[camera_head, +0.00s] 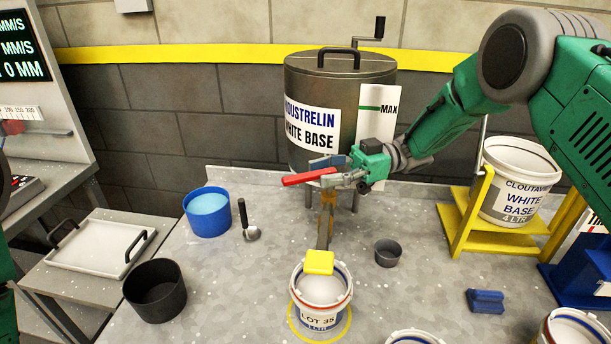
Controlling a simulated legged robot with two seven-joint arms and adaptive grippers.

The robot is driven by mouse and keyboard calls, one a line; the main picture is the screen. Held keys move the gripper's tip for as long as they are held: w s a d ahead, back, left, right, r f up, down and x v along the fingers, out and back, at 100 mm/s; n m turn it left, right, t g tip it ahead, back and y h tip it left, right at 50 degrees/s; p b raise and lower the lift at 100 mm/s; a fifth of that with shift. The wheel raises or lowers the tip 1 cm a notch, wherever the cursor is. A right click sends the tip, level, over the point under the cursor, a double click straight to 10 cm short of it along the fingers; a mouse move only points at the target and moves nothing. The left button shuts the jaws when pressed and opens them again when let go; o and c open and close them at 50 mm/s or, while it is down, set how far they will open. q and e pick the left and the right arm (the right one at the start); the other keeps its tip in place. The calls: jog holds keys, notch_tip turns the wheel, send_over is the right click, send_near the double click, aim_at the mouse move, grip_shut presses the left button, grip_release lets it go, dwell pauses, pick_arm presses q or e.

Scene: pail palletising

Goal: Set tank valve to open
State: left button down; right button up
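The tank (341,75) is a grey metal drum on legs at the back, labelled "Industrelin White Base". Its valve has a red lever (307,177) that points left, roughly level, above a brass-coloured outlet (327,212). My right gripper (334,173) is at the right part of the lever, with its fingers above and below it. Whether they grip it is unclear. A white pail (321,286) marked "LOT 35" stands below the outlet, in a yellow ring, with a yellow piece (319,262) above its opening. My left gripper is out of view.
A blue tub (192,222), a ladle (250,234), a black pot (153,302) and a small grey cup (388,260) stand on the bench. A "Cloutave" pail (513,206) sits on a yellow stand (474,242). A blue block (485,301) lies at front right.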

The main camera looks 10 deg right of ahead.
jog(key=d, duration=0.5)
jog(key=w+d, duration=0.1)
jog(key=d, duration=0.1)
jog(key=shift+d, duration=0.25)
